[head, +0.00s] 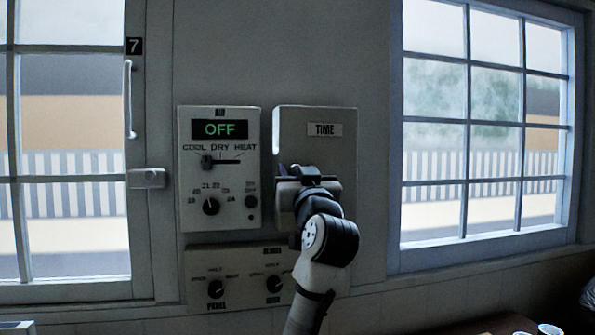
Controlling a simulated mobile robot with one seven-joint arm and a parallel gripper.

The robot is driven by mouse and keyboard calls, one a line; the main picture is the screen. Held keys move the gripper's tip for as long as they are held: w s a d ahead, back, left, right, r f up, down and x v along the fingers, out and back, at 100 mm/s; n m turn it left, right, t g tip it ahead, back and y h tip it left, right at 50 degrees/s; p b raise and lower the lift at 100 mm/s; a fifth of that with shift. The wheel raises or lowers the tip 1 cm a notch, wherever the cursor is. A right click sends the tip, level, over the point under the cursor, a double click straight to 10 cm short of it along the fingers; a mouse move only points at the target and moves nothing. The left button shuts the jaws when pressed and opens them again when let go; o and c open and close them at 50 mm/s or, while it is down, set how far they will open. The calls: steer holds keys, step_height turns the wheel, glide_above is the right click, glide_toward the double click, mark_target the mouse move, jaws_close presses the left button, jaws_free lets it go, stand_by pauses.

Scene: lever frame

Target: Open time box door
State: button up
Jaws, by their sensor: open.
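The time box (316,150) is a pale grey wall box with a "TIME" label (325,129) near its top. Its door looks closed, flush with the box front. My gripper (298,172) is in front of the lower part of the box, towards its left side. My arm hides the box's lower front and any handle there. The fingers are small and dark in this view, and they look open. I cannot tell whether they touch the door.
Left of the time box is a control panel (219,170) reading "OFF", with a slider and knobs. A lower panel (237,277) with knobs sits beneath. Windows flank both sides; the left one has a handle (129,100) and latch (147,178). White cups (549,330) stand at bottom right.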

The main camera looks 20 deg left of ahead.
jaws_close()
steer(key=shift+s, duration=0.1)
stand_by(0.3)
